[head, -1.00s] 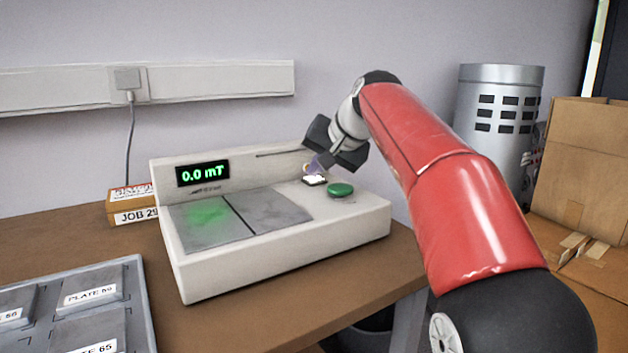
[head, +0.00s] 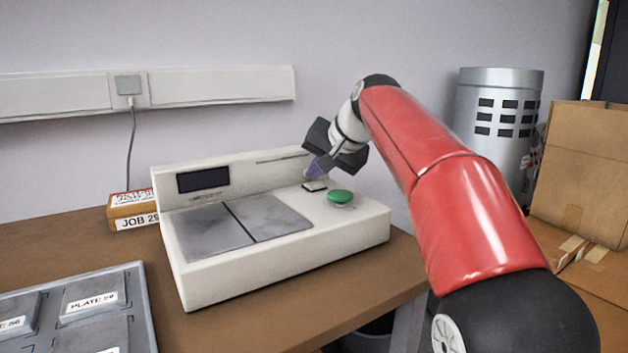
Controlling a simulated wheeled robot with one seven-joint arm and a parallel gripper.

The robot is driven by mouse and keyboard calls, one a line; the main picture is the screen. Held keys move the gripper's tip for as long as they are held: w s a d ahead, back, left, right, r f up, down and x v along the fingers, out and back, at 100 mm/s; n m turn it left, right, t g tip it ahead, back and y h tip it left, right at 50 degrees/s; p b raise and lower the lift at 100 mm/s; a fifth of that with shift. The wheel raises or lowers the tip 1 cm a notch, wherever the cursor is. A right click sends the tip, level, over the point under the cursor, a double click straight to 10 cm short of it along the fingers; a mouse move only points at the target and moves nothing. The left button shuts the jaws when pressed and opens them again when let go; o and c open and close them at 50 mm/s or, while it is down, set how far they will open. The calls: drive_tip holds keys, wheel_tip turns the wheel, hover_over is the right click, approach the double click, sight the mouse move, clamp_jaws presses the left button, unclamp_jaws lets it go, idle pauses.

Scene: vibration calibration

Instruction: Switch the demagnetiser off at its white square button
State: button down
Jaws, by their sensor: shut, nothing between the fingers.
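The demagnetiser (head: 285,258) is a cream box on the brown bench, with a grey split plate on top. Its display (head: 203,179) is dark and blank. The small white square button (head: 314,186) with a dark surround sits behind and left of the round green button (head: 340,196). My gripper (head: 312,174) is shut and empty, with its purplish tip just above and behind the white button. I cannot tell whether the tip touches the button. My red arm reaches in from the right.
A grey tray (head: 146,318) with labelled plates lies at the front left. A small box marked JOB (head: 133,207) stands left of the demagnetiser. A metal cylinder (head: 498,85) and cardboard boxes (head: 580,170) stand at the right. A white trunking (head: 220,88) runs along the wall.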

sight(317, 186)
drive_tip(key=shift+r, duration=0.3)
wheel_tip(317, 186, up, 5)
drive_tip(key=p, duration=0.5)
drive_tip(key=shift+f, duration=0.1)
idle(0.4)
